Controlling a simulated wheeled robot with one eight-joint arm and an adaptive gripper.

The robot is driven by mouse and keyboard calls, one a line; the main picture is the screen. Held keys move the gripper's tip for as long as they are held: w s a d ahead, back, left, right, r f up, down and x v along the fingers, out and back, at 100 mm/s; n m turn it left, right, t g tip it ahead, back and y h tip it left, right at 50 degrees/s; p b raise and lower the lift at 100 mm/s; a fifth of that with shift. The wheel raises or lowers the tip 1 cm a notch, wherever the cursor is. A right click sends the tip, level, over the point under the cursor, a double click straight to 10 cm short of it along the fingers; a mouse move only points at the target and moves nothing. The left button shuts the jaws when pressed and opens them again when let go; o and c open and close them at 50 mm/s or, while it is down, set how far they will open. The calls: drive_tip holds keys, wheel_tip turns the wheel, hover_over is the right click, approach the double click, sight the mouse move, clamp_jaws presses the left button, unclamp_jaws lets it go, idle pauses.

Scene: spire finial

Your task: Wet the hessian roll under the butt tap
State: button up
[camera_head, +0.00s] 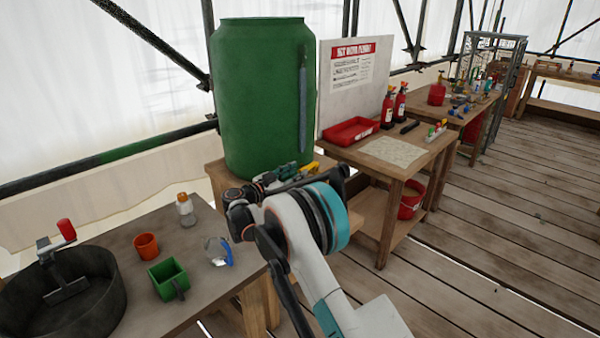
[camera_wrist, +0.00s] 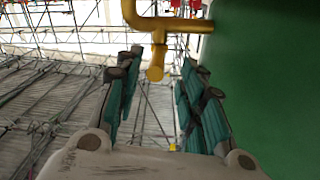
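The green water butt (camera_head: 262,95) stands on a wooden stand in the head view, and its green wall (camera_wrist: 265,90) fills the right of the wrist view. The butt tap (camera_wrist: 158,24) is a brass-yellow pipe with a downturned spout and red parts above. My gripper (camera_wrist: 162,62) is open, with its teal-padded fingers on either side of the spout in the picture; I cannot tell whether they touch it. No roll shows between the fingers. In the head view my gripper (camera_head: 288,174) is low beside the butt's base. I cannot make out a hessian roll in either view.
The left bench holds an orange cup (camera_head: 146,246), a green square pot (camera_head: 168,278), a jar (camera_head: 186,210), a clear jug (camera_head: 217,251) and a dark round pan (camera_head: 60,305). The right bench (camera_head: 400,178) holds a red tray (camera_head: 351,131) and extinguishers. Plank floor lies open at right.

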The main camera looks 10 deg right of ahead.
drive_tip(key=v, duration=0.9)
